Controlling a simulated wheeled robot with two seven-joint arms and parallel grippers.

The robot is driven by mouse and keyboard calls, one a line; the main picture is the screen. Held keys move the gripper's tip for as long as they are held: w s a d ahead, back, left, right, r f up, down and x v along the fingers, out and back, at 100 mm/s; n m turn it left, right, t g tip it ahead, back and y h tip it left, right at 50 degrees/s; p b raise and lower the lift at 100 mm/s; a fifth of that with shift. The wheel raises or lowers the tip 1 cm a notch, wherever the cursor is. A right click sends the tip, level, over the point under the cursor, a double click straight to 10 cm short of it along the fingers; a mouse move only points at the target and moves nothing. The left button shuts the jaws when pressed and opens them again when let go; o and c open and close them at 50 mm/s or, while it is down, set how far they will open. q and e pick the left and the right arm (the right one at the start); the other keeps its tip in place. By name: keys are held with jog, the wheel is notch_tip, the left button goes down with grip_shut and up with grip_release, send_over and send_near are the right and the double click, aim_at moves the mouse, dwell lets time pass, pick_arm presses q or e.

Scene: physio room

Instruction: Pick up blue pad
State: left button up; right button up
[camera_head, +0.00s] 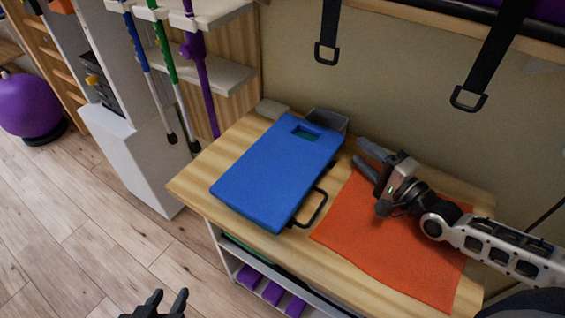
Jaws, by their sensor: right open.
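The blue pad (272,172) lies flat on the wooden top of a low cabinet, with a cut-out near its far end. A black handle (312,207) sticks out from beneath its right side. My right gripper (368,159) is open and empty, just right of the pad's far right edge, with its fingers pointing left toward it. It is above the orange cloth and appears apart from the pad. My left gripper (168,301) is at the bottom edge, away from the pad and low in front of the cabinet. Only its fingertips show, spaced apart.
An orange cloth (385,250) covers the right of the cabinet top (200,182). A small grey bin (327,120) stands behind the pad. Black straps (470,97) hang above. A white cabinet (130,155) and poles stand left. A purple ball (28,103) and clear floor lie further left.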

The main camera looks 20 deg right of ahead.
jog(key=x, duration=0.4)
jog(key=shift+w+a+f, duration=0.1)
jog(key=shift+w+f, duration=0.05)
pick_arm(q)
jog(key=shift+a+f, duration=0.1)
jog(key=shift+f, duration=0.05)
pick_arm(e)
grip_shut()
